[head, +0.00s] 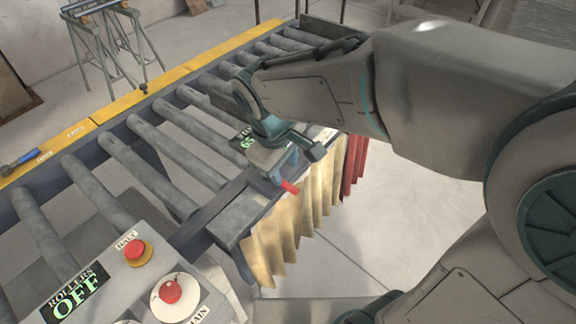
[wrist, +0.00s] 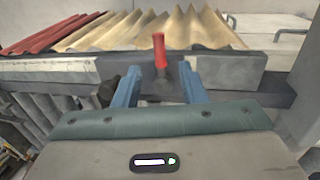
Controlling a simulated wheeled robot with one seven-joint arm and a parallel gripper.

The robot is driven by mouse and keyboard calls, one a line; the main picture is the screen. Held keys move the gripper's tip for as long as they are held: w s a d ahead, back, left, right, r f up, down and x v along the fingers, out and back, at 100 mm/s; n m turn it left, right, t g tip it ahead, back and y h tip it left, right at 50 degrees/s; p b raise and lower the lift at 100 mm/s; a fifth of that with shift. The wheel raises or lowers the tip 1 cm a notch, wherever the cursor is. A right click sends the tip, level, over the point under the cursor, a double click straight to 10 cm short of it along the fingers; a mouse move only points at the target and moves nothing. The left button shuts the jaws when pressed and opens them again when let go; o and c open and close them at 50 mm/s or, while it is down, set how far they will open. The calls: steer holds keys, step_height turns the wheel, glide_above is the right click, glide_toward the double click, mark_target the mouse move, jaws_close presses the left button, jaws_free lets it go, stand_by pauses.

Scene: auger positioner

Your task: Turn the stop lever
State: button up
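The stop lever with a red grip (wrist: 159,50) stands up between the two blue fingers of my gripper (wrist: 158,82) in the wrist view. The fingers are spread, with a visible gap on each side of the lever. The lever's lower part is blurred and dark, close to the fingertips. In the head view the red grip (head: 290,187) pokes out at the conveyor's near edge, just beside my gripper (head: 279,178). My wrist hides most of the lever's base there.
The roller conveyor (head: 150,160) has a yellow edge rail (head: 120,103). A control panel (head: 115,282) with a red HALT button (head: 135,250) and a display reading ROLLERS OFF stands at lower left. Tan and red pleated curtains (head: 290,225) hang at the conveyor's side.

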mark_target(289, 185)
steer(key=f, duration=0.4)
steer(key=w+f, duration=0.1)
steer(key=f, duration=0.1)
steer(key=shift+d+f, duration=0.2)
steer(key=shift+d, duration=0.2)
jaws_close()
